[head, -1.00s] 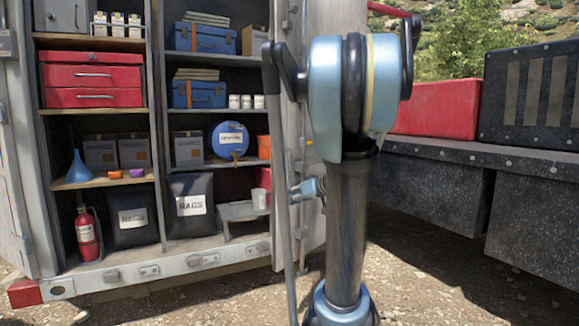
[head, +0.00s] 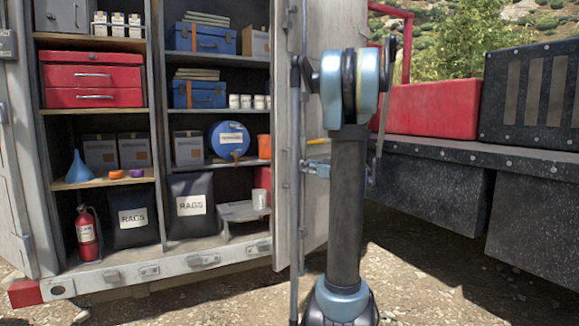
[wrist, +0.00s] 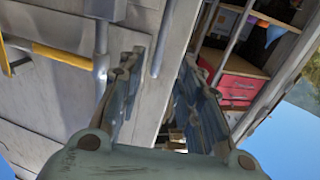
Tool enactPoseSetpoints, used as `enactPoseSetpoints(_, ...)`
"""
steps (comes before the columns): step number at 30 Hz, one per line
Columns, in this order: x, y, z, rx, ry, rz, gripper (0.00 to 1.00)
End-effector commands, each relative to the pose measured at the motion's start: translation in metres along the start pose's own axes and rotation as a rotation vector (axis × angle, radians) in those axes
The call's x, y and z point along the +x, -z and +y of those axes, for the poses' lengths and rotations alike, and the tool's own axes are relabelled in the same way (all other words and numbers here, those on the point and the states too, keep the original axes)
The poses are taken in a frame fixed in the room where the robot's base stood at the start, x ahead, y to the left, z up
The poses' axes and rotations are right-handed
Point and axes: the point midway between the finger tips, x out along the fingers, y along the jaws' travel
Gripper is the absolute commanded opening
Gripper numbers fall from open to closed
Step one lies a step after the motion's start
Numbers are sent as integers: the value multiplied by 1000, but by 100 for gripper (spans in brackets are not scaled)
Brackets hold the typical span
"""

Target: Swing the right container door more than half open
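The right container door (head: 285,140) is a tall grey panel at the right side of the container opening. It stands out from the opening and is seen at a steep angle, partly hidden by my arm. In the wrist view the grey door panel (wrist: 45,100) fills the left side, with a vertical bar and a yellow-gripped handle (wrist: 62,53). My gripper (wrist: 160,65) shows there with its two fingers apart and a grey edge beyond the gap. I cannot tell whether it touches the door. In the head view my gripper is mostly hidden behind my arm.
The left door (head: 15,180) stands at the left edge. Container shelves hold red drawers (head: 92,80), blue cases and rag bags (head: 192,205). A dark flatbed (head: 440,150) with a red box (head: 432,110) stands at right. Gravel ground (head: 430,285) lies open at lower right.

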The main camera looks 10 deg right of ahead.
Motion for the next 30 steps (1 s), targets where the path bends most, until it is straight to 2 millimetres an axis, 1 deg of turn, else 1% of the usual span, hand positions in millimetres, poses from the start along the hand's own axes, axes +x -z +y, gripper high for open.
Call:
enactPoseSetpoints(1,10,0,-1,0,3,0,33)
enactPoseSetpoints(12,76,0,-1,0,3,-1,33)
enactPoseSetpoints(18,106,0,-1,0,1,-1,33)
enactPoseSetpoints(21,116,0,-1,0,2,-1,33)
enactPoseSetpoints(24,123,0,-1,0,1,-1,33)
enactPoseSetpoints(30,127,0,0,0,-1,-1,33)
